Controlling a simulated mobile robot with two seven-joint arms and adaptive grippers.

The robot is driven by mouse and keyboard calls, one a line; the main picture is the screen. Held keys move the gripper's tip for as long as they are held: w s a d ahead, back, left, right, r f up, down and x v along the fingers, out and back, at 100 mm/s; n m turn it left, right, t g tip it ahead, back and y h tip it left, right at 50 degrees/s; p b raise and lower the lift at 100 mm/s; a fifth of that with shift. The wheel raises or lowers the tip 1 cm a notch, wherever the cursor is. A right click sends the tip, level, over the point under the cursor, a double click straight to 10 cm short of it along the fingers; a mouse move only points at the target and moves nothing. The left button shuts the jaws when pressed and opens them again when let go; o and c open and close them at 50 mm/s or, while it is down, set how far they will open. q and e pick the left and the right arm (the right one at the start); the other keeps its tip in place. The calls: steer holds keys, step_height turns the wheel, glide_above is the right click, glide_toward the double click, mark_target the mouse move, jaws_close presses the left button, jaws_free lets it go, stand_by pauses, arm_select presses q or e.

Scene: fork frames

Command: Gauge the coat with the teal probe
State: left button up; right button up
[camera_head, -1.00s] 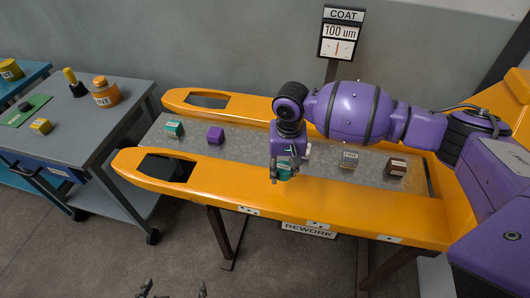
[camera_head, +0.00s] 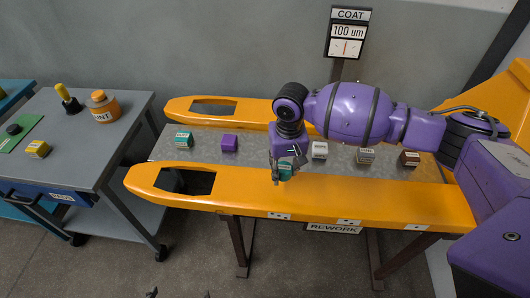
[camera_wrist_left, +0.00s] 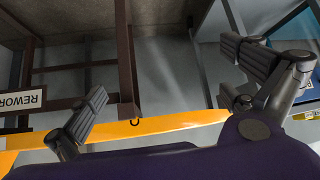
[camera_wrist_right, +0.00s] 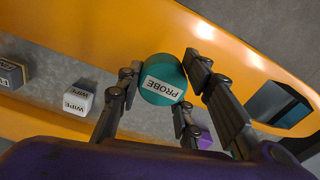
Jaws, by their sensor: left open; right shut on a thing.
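My right gripper (camera_head: 285,170) is shut on the teal probe (camera_wrist_right: 163,80), a round-topped piece with a white PROBE label. It holds the probe over the near edge of the grey metal panel (camera_head: 265,148); the height above it is hard to tell. In the head view the fingers hide much of the probe. The COAT gauge (camera_head: 348,32) stands behind the panel and reads 100 um. My left gripper (camera_wrist_left: 165,90) is open and empty, seen in its wrist view below the yellow frame.
On the panel sit a teal block (camera_head: 183,139), a purple block (camera_head: 230,143), a white WIPE block (camera_wrist_right: 77,100), a grey block (camera_head: 365,156) and a brown block (camera_head: 410,158). Yellow rails (camera_head: 330,203) border it. A grey trolley (camera_head: 90,165) stands left.

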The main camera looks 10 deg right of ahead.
steer(key=shift+a, duration=0.15)
steer(key=shift+f+n, duration=0.3)
steer(key=shift+f, duration=0.35)
step_height(320, 180, down, 4)
steer(key=shift+s+r+b, duration=0.1)
steer(key=shift+b, duration=1.1)
steer(key=shift+f+b, duration=0.4)
steer(key=shift+f, duration=0.15)
steer(key=shift+r, duration=0.1)
arm_select(q)
steer(key=f, duration=0.1)
steer(key=s+a+f, duration=0.1)
steer(key=f, duration=0.1)
steer(key=shift+a, duration=0.1)
steer(key=shift+s, duration=0.2)
steer(key=shift+s+f+g, duration=0.25)
steer(key=shift+s+g, duration=0.05)
steer(key=shift+s, duration=0.25)
arm_select(e)
steer(key=shift+f, duration=0.2)
arm_select(q)
steer(key=shift+w, duration=0.2)
arm_select(e)
steer(key=shift+f, duration=0.2)
